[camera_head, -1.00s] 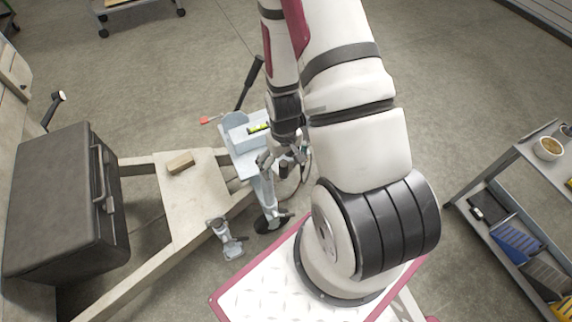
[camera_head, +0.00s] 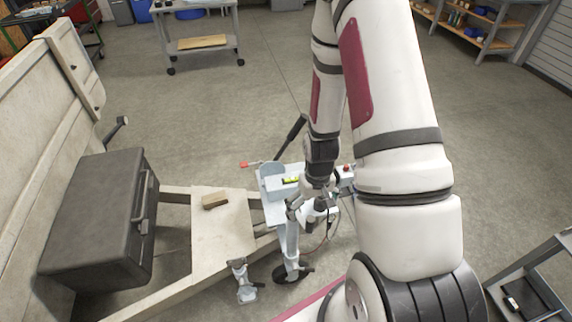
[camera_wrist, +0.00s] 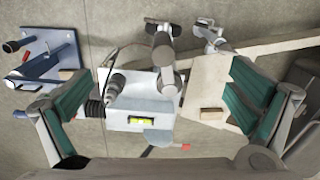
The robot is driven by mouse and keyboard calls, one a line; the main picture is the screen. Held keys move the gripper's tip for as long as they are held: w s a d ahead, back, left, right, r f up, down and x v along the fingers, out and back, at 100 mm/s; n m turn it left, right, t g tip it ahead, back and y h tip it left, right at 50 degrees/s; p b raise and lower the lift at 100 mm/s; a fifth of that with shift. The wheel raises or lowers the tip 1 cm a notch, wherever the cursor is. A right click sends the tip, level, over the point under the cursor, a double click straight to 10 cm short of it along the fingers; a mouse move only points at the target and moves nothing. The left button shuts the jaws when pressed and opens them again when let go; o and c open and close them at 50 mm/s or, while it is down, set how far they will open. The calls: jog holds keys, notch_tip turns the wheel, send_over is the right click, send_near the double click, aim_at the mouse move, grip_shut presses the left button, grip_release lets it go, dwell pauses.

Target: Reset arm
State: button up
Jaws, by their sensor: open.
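My gripper (camera_head: 310,208) hangs at the end of my arm, above the front of the trailer frame (camera_head: 222,235). In the wrist view, my gripper (camera_wrist: 160,85) is open, with its two green-padded fingers wide apart and nothing between the pads. Below it is a pale blue box (camera_wrist: 165,107) carrying a small yellow-green level (camera_wrist: 141,121). The level also shows in the head view (camera_head: 290,181). A dark-tipped cylindrical part (camera_wrist: 113,87) lies by the box, close to the left finger. My arm hides part of the frame's front.
A black case (camera_head: 95,225) stands on the left, and a small wooden block (camera_head: 215,201) lies on the frame's plate. A black lever (camera_head: 291,137) sticks up behind the box. A shelf cart (camera_head: 535,280) stands at right. Open floor lies beyond.

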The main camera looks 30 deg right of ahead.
jog(key=w+a+r+n+t, duration=0.1)
jog(key=w+a+r, duration=0.15)
jog(key=r, duration=0.95)
jog(key=w+a+r+t, duration=0.1)
jog(key=a+r+t, duration=0.15)
jog(key=r, duration=0.95)
jog(key=s+a+r+t, duration=0.1)
jog(key=s+a+r, duration=0.2)
jog(key=s+r, duration=0.4)
jog(key=s+a+r+n+t, duration=0.1)
jog(key=s+a+r, duration=0.3)
jog(key=r, duration=0.6)
jog(key=s, duration=0.2)
jog(key=shift+s+a, duration=0.2)
jog(key=shift+s, duration=0.15)
jog(key=shift+r, duration=0.1)
